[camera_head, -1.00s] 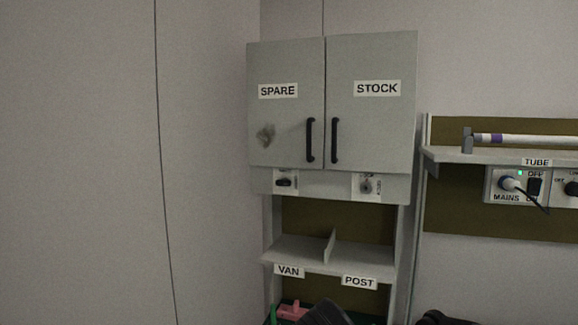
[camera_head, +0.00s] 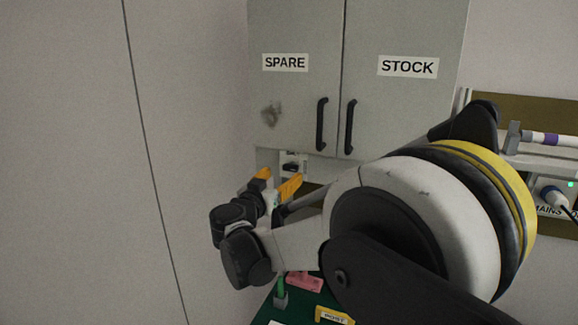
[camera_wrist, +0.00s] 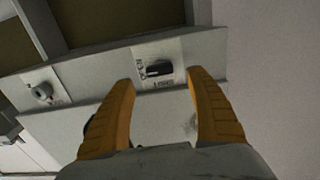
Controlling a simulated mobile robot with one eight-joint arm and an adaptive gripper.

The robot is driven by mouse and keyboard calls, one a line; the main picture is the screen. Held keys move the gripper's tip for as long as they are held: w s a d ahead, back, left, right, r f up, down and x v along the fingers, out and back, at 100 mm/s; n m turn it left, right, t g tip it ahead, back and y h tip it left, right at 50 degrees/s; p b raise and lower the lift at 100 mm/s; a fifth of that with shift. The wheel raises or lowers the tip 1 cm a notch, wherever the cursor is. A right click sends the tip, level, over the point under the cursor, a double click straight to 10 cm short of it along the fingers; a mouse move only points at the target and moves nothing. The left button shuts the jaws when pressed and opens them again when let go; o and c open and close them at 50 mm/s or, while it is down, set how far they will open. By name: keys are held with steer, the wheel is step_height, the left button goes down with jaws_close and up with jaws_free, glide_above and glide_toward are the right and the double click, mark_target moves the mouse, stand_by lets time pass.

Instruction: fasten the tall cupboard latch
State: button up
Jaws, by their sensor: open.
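The tall grey cupboard (camera_head: 300,95) has two doors labelled SPARE and STOCK; both look shut. Below the SPARE door, a small plate carries a black turn knob (camera_head: 290,167), which seems to be the latch. My gripper (camera_head: 276,181) is open, with orange fingers just below and in front of the knob. In the wrist view the knob appears between and slightly beyond the fingertips (camera_wrist: 162,79). I see no contact.
A second plate with a round key-like switch (camera_wrist: 42,92) sits along the same rail. Black handles (camera_head: 321,124) hang above the gripper. A wall stands close on the left. Below are a pink item (camera_head: 304,282) and a POST label; a shelf with a tube is at right.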

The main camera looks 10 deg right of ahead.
mark_target(289, 169)
steer(key=x, duration=0.6)
steer(key=shift+w+d, duration=0.1)
steer(key=shift+w, duration=0.05)
steer(key=c, duration=1.2)
